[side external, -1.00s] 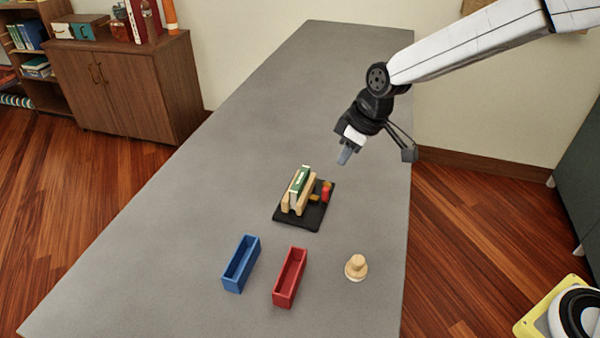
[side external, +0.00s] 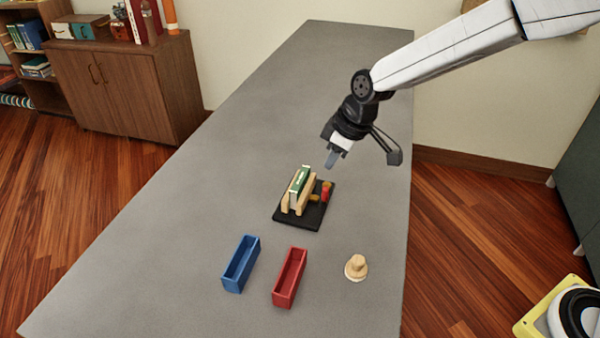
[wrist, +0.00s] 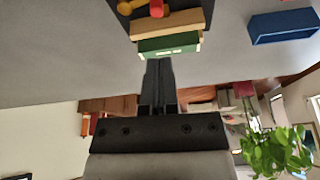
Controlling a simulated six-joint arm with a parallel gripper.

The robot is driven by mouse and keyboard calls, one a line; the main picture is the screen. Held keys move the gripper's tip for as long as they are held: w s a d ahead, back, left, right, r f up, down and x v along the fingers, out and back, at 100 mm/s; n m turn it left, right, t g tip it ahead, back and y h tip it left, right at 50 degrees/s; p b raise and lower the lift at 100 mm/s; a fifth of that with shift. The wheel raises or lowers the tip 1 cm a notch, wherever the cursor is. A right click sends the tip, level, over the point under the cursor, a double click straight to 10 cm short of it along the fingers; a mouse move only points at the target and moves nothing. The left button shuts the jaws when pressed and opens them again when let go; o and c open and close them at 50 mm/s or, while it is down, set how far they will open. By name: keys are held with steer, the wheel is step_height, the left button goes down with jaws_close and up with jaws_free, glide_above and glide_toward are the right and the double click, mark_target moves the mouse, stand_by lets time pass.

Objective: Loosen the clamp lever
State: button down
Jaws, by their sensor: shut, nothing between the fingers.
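The clamp stands on a black base plate (side external: 313,214) on the grey table. Its wooden jaws (side external: 309,194) stand on both sides of a green book (side external: 299,181). The red-tipped clamp lever (side external: 325,192) is at the right of the jaws, with a yellow part beside it. In the wrist view the lever's red part (wrist: 157,8) is at the top edge, partly cut off, beyond the wooden jaw (wrist: 172,24) and the green book (wrist: 168,45). My gripper (side external: 332,162) is shut and empty, above and behind the clamp, apart from it. Its closed fingers also show in the wrist view (wrist: 158,75).
A blue open box (side external: 241,264) and a red open box (side external: 290,277) stand in front of the clamp. A round wooden knob-like piece (side external: 356,267) stands to their right. The table's left and far parts are clear.

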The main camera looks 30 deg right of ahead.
mark_target(326, 189)
steer(key=shift+x, duration=4.1)
